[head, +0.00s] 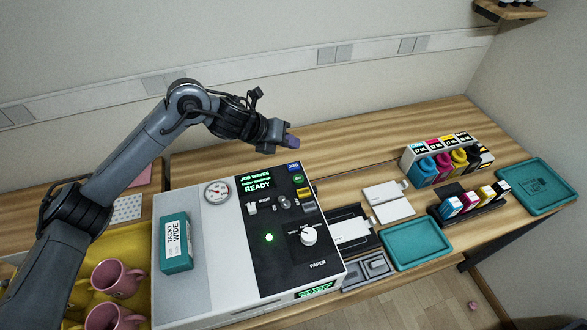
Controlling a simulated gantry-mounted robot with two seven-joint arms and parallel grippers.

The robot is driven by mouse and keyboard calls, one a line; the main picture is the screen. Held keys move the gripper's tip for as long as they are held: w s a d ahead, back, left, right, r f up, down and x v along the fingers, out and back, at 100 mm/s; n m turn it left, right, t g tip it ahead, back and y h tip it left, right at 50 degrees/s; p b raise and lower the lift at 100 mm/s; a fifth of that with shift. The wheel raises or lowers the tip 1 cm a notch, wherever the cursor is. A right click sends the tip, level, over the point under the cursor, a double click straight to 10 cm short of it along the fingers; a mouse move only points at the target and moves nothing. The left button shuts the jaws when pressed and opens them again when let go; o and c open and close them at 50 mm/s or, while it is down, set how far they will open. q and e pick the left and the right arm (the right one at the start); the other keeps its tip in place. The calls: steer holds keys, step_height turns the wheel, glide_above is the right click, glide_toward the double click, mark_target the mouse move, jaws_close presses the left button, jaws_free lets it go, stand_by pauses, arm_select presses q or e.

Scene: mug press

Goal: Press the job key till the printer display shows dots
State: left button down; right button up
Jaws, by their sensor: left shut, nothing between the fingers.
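The printer (193,290) is a white box with a black control panel at the middle of the bench. Its display (257,182) shows green text, with "JOB WAVES" at the top and "READY" below; a smaller line between is hard to read. The blue job key (293,168) is at the panel's far right corner, with a green key below it. My left gripper (289,142) is shut and empty. It appears just beyond the job key in the picture, seemingly above and apart from it. My right gripper is out of view.
A teal box (175,242) labelled "TACKY WIDE" lies on the printer's left. Pink mugs (117,278) stand in a yellow tray at the lower left. Ink bottles (443,162), cartridges and teal trays (417,246) occupy the right. The bench behind the printer is clear.

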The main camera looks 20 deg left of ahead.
mark_target(290, 167)
arm_select(q)
steer(key=shift+f+b, duration=1.7)
steer(key=shift+f, duration=1.05)
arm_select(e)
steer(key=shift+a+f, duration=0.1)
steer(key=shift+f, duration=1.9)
arm_select(q)
steer(key=shift+f, duration=0.15)
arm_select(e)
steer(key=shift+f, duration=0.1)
arm_select(q)
steer(key=shift+f+b, duration=0.3)
steer(key=shift+b, duration=0.05)
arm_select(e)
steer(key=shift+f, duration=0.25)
arm_select(q)
steer(key=shift+f+b, duration=0.35)
steer(key=shift+f, duration=0.1)
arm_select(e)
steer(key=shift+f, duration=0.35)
arm_select(q)
steer(key=shift+r, duration=0.1)
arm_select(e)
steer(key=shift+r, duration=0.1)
arm_select(q)
steer(key=shift+r+p, duration=0.7)
steer(key=shift+r, duration=0.1)
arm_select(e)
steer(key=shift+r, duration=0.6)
